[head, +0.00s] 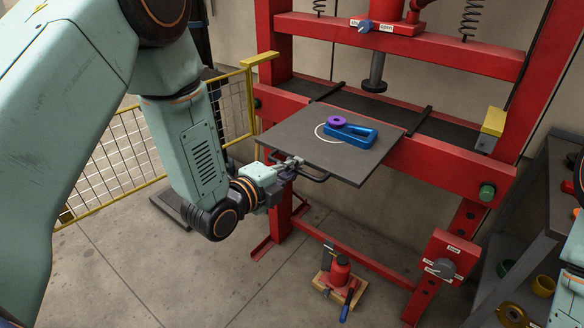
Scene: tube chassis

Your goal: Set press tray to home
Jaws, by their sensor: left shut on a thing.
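The press tray (362,164) is a flat dark grey plate on the red press (407,149). It juts out from the press bed toward me. A white ring mark, a blue block-like part (349,138) and a purple ring (337,121) show on top of it. A dark bar handle (313,178) runs along its front left edge. My left gripper (290,166) is shut on the handle near its left end. The fingertips are small here and partly hidden. My right gripper is not in view.
A yellow mesh fence (128,150) stands left of the press. A red bottle jack (340,270) sits on the floor below the tray. The press ram (375,75) hangs above the bed behind the tray. A dark shelf (530,240) with rings is at right.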

